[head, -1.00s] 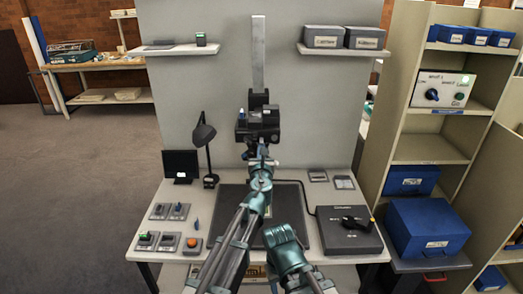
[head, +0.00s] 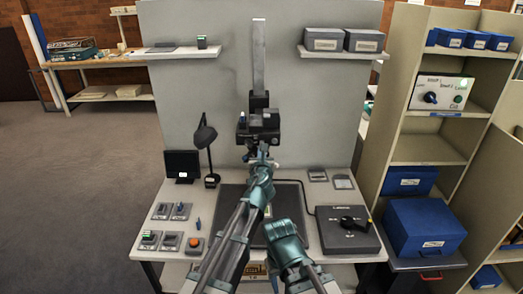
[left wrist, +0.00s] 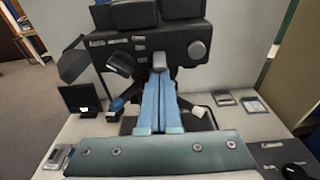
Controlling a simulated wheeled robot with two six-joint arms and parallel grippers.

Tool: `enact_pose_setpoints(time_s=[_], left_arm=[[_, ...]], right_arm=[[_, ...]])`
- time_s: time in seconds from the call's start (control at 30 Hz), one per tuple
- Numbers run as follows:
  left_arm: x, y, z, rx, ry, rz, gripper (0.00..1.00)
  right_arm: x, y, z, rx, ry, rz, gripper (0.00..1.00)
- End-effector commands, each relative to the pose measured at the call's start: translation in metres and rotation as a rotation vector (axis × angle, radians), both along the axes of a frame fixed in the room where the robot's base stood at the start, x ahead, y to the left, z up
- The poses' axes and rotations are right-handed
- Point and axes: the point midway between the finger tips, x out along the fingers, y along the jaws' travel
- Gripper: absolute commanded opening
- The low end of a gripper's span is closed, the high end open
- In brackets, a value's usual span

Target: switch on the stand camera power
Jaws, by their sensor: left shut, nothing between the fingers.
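The stand camera (head: 262,125) is a black body on a grey upright column (head: 259,55) at the back of the table. My left gripper (head: 262,160) reaches up to just below the camera's underside. In the left wrist view the camera body (left wrist: 170,45) fills the top, with small labelled buttons, a round grey knob (left wrist: 197,50) at right and a short grey part at its lower edge. My left fingers (left wrist: 160,80) are shut and empty, tips close under that edge; contact cannot be told. My right arm shows low in the middle; its fingers are not visible.
A grey control box (head: 345,235) with a black knob stands at right on the table. A small monitor (head: 182,165) and a black lamp (head: 205,135) stand at left, with several switch plates in front. A blue box (head: 425,228) stands farther right.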

Motion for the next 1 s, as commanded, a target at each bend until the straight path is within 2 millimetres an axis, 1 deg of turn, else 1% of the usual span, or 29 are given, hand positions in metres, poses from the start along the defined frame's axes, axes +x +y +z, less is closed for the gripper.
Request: enact_pose_setpoints(time_s=[0.03,0.3,0.4,0.53,0.77,1.0], left_arm=[[0.0,0.0,0.003,0.0,0.008,0.0,0.0],[-0.002,0.0,0.01,-0.001,0.085,-0.002,0.0],[-0.003,-0.001,0.01,0.0,0.11,-0.005,0.0],[-0.004,-0.001,0.012,0.001,0.116,-0.006,0.0],[-0.005,-0.001,0.021,0.001,0.115,-0.006,0.0],[-0.005,-0.001,0.02,0.0,0.115,-0.006,0.0]], right_arm=[[0.0,0.0,0.005,0.0,0.0,0.0,0.49],[0.0,0.0,0.028,0.0,0.0,0.0,0.49],[0.0,0.0,0.034,0.0,0.0,0.0,0.49],[0.0,0.0,0.037,0.0,0.0,0.0,0.49],[0.0,0.0,0.046,0.0,0.0,0.0,0.49],[0.0,0.0,0.044,0.0,0.0,0.0,0.49]])
